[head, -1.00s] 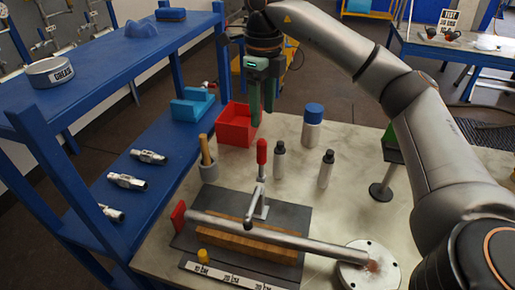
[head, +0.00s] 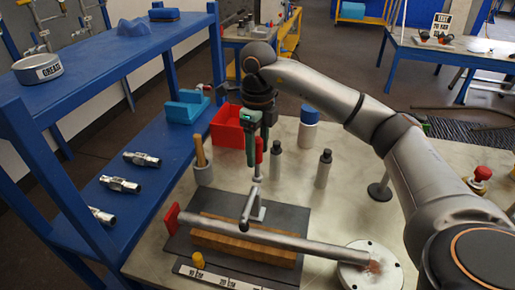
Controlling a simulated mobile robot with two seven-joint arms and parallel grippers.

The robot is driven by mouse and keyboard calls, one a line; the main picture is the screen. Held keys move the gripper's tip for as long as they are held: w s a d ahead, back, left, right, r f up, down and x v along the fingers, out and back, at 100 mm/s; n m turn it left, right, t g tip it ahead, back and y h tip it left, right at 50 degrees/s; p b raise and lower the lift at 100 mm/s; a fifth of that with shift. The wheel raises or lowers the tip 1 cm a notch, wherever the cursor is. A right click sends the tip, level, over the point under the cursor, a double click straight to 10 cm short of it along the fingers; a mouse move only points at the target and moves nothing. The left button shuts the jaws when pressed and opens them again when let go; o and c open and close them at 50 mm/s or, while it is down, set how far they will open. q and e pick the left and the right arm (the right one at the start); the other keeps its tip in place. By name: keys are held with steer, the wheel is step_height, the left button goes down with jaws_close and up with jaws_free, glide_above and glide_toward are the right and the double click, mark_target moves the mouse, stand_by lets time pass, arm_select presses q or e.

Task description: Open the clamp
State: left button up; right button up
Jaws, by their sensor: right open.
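The clamp (head: 256,205) stands on a dark plate on the table. Its bar reaches over a grey metal pipe (head: 265,237) that lies across a wooden block (head: 222,243). The clamp's handle with a red grip (head: 259,151) points upright. My right gripper (head: 257,157) comes down from above with its green fingers open around the red grip, as seen in the picture. The fingers partly hide the grip; whether they touch it I cannot tell. My left gripper is not in view.
A red bin (head: 226,127) stands behind the clamp. A grey cup (head: 203,173) with a wooden-handled tool is to its left. Two dark-capped bottles (head: 323,168) and a blue-capped jar (head: 308,127) stand behind and right. A round flange (head: 369,267) is at the pipe's right end.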

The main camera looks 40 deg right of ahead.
steer(key=shift+c, duration=0.2)
jaws_close()
stand_by(1.1)
